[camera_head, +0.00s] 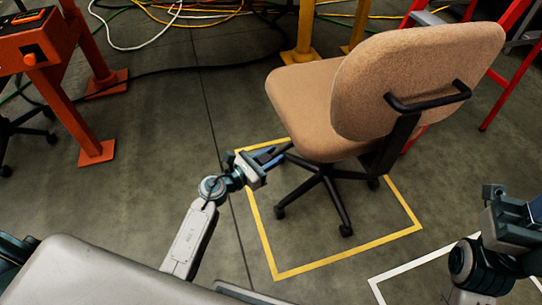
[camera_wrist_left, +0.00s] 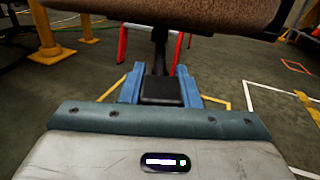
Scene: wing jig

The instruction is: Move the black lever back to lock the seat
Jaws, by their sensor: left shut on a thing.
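The black lever (camera_head: 283,148) sticks out from under the seat on the left side. My left gripper (camera_head: 272,155) is at the lever. In the left wrist view its blue fingers (camera_wrist_left: 160,85) are shut on the black lever paddle (camera_wrist_left: 161,91), under the seat edge (camera_wrist_left: 180,14). My right gripper (camera_head: 515,215) is at the right edge, away from the chair; its fingers do not show clearly.
The yellow floor outline (camera_head: 345,256) surrounds the chair, with a white outline (camera_head: 400,270) at lower right. An orange stand (camera_head: 62,95) is at left, a red ladder (camera_head: 510,60) behind at right. Cables (camera_head: 190,20) lie at the back. Floor left of the chair is clear.

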